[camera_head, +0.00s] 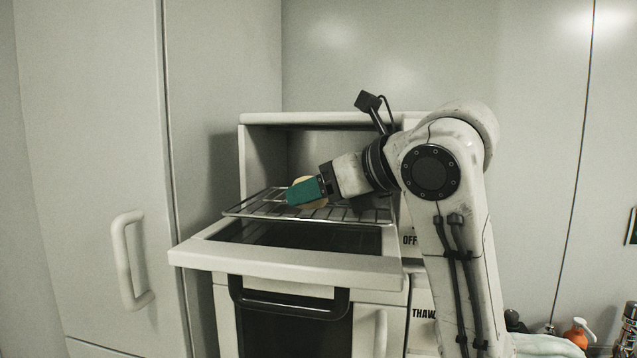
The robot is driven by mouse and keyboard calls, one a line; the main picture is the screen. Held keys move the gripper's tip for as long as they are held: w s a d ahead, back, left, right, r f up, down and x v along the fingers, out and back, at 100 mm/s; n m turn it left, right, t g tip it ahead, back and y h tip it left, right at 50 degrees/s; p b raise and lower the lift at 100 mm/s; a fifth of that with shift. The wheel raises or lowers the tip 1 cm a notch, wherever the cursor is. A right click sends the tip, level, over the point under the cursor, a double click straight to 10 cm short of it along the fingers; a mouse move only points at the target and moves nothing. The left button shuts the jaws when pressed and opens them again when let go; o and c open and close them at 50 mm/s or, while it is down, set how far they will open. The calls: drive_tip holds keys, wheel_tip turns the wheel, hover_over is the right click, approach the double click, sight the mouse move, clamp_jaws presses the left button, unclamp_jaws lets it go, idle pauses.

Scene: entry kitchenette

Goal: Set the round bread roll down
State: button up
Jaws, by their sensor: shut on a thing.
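My gripper (303,192) has a teal finger and is shut on the roll, reaching in from the right. The finger covers much of the roll. The roll is at the wire rack (258,208) that sticks out of the open oven (262,119). I cannot tell whether the roll touches the rack.
The oven door (290,258) is folded down below the rack. A tall cabinet with a handle (127,262) stands at the left. An orange bottle (577,335) and other small items stand at the lower right. My arm covers the oven's right side.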

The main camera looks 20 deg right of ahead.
drive_tip(key=shift+f, duration=0.1)
drive_tip(key=shift+f, duration=0.1)
drive_tip(key=o, duration=1.1)
drive_tip(key=shift+o, duration=0.2)
drive_tip(key=shift+s+r, duration=0.1)
drive_tip(key=shift+r, duration=0.1)
drive_tip(key=b+v, duration=0.4)
drive_tip(key=v, duration=0.8)
drive_tip(key=shift+f, duration=0.1)
